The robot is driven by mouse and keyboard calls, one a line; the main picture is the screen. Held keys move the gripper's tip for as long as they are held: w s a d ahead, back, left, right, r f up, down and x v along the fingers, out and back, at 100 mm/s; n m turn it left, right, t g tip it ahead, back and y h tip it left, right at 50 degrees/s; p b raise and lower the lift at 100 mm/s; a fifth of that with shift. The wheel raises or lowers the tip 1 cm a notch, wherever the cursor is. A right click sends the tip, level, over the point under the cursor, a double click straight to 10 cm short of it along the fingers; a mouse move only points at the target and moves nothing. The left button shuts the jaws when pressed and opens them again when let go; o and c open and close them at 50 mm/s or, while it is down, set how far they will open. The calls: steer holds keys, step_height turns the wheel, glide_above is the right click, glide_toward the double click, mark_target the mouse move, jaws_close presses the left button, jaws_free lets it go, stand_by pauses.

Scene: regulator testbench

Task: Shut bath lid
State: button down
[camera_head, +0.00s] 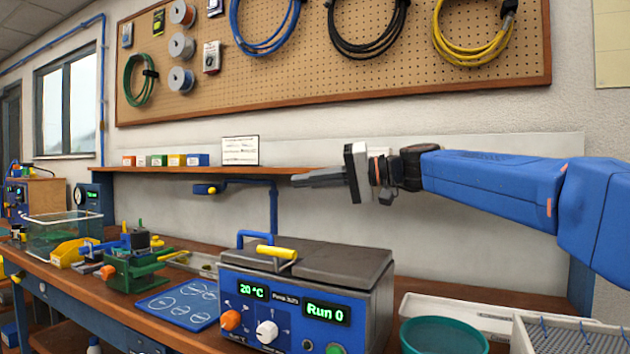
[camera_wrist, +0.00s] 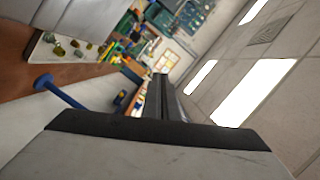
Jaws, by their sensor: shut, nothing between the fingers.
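The bath (camera_head: 303,308) is a blue-fronted box on the bench, with green displays reading 20 °C and Run 0. Its dark grey lid (camera_head: 335,262) lies flat across the top; no gap is visible from here. A yellow handle (camera_head: 277,252) sits at the lid's front left, beside a blue bracket (camera_head: 254,235). My gripper (camera_head: 296,180) is shut and empty, in the air above the bath, pointing left and apart from the lid.
A shelf (camera_head: 215,171) with small coloured boxes runs along the wall behind my gripper. A teal bowl (camera_head: 443,335) and a white rack (camera_head: 570,338) stand right of the bath. A blue mat (camera_head: 180,304) and a green vise (camera_head: 138,270) are to its left.

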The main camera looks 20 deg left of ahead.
steer(key=s+f+n, duration=0.2)
steer(key=s, duration=0.1)
steer(key=s+f+n+t, duration=0.1)
steer(key=s+n, duration=0.1)
steer(key=s, duration=0.1)
steer(key=s+f+n+t+h, duration=0.1)
steer(key=s+f+n, duration=0.1)
steer(key=s, duration=0.1)
steer(key=shift+s+a+f, duration=0.35)
steer(key=shift+a, duration=0.05)
steer(key=shift+s+f+n, duration=0.4)
steer(key=shift+f, duration=0.15)
steer(key=shift+s+f, duration=0.35)
steer(key=shift+f, duration=0.35)
steer(key=shift+f, duration=0.15)
